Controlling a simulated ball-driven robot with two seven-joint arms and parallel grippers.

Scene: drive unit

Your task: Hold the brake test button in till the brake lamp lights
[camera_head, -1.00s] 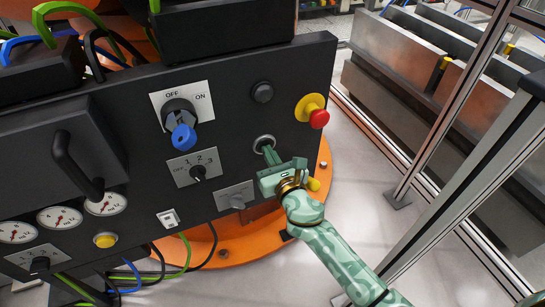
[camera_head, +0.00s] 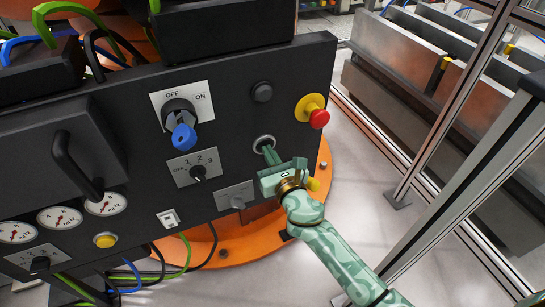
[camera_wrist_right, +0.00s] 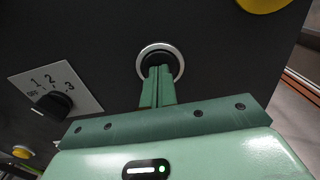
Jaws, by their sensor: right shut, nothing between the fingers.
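The round button with a silver ring (camera_head: 262,137) is on the right part of the dark panel; its ring and black centre also show in the right wrist view (camera_wrist_right: 157,53). My right gripper (camera_head: 268,150) is shut and empty. In the right wrist view its fingertips (camera_wrist_right: 159,70) are at the button's black centre, inside the ring, and seem to touch it. How far the button is in cannot be told. A dark, unlit round fitting (camera_head: 262,92) is above it; I cannot tell whether it is the brake lamp. My left gripper is not in view.
A red emergency stop (camera_head: 319,118) on a yellow base is to the upper right of the button. A 1-2-3 selector (camera_head: 198,172), a blue-handled OFF/ON switch (camera_head: 183,137) and a small lever plate (camera_head: 236,198) are nearby. Metal fence posts (camera_head: 470,175) stand at right.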

